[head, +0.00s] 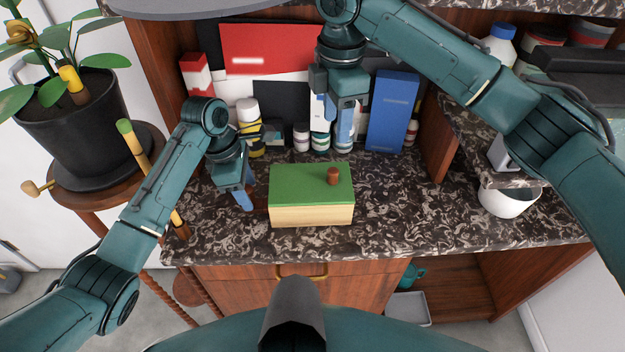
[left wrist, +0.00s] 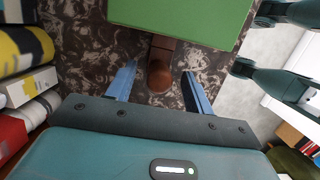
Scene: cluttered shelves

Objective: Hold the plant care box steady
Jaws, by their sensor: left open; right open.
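The plant care box (head: 312,214) is a light wooden box with a green lid and a brown knob on the lid. It sits on the dark marbled counter. In the left wrist view its green top (left wrist: 185,18) shows, with a brown side handle (left wrist: 160,72) sticking out. My left gripper (head: 245,203) is at the box's left side, open, with one blue finger on either side of the handle and gaps visible. My right gripper (head: 338,128) is open and empty, above the back of the counter behind the box.
Bottles (head: 249,122), small jars and a blue box (head: 392,112) line the back of the counter. A potted plant (head: 75,135) stands on a stool at left. A white pot (head: 508,200) is at right. The counter (head: 400,220) right of the box is clear.

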